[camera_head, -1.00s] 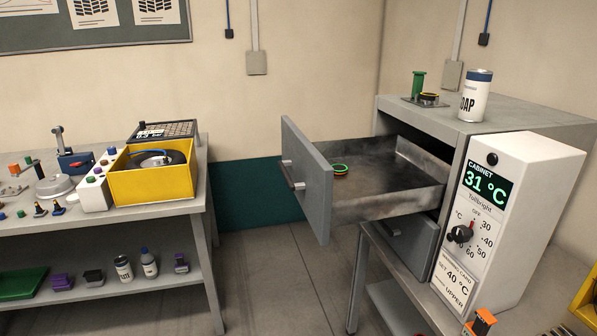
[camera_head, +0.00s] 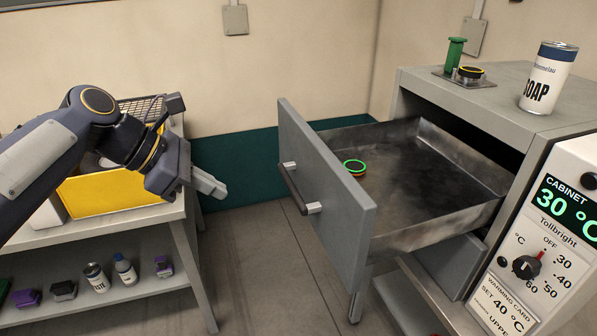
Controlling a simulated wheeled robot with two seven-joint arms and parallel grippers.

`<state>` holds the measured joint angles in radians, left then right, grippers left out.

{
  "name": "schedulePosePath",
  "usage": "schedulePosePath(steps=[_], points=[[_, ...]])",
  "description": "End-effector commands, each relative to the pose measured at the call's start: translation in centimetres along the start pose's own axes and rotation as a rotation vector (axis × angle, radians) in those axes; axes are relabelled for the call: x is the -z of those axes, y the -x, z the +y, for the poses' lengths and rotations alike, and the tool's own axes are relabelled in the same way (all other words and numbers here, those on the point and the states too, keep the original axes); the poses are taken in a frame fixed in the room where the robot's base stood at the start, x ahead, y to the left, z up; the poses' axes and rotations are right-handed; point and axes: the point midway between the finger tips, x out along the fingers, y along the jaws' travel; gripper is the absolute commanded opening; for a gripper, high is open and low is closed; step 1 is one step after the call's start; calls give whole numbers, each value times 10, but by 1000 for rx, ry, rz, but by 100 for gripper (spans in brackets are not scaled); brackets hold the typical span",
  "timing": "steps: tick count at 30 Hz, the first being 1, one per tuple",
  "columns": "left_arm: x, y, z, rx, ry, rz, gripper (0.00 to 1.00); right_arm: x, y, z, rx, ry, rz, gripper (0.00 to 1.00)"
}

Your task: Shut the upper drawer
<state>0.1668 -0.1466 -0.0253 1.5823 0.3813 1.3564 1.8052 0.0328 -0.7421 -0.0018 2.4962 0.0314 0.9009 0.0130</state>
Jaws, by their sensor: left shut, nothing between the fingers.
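The upper drawer (camera_head: 326,196) is pulled far out of the grey cabinet (camera_head: 490,107), its front panel facing left with a bar handle (camera_head: 296,188) on it. A small green and orange ring-shaped item (camera_head: 355,168) lies inside the drawer near the front panel. My left gripper (camera_head: 222,190) is shut and empty. In the picture it is left of the drawer handle, apart from it, in front of the left table's right end. My right gripper is not in view.
The lower drawer (camera_head: 450,262) sits below the upper one. A soap can (camera_head: 548,78) and a green post (camera_head: 455,52) stand on the cabinet top. A white control box (camera_head: 560,255) reads 30 °C. A yellow bin (camera_head: 105,193) stands on the left table. Floor shows between table and cabinet.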

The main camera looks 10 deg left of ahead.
Motion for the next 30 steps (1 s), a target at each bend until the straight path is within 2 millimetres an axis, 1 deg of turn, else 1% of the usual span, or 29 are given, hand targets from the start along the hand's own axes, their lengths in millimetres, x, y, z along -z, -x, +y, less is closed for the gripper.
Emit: schedulePosePath(steps=[1,4,7,11,15,20,24,27,30], points=[[-3,2,4,3,39,-6,0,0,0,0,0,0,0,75],[-5,0,7,8,78,-11,0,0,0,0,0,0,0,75],[-4,-11,6,10,82,-11,0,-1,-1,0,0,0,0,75],[-5,-34,6,11,79,-10,0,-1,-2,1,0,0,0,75],[-5,-65,5,12,79,-9,0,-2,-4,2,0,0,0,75],[-5,-98,5,11,78,-9,0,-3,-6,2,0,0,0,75],[-22,-112,7,8,75,-10,0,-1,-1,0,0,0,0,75],[-30,-120,7,8,76,-11,0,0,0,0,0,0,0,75],[-33,-124,8,7,76,-10,0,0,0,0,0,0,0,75]])
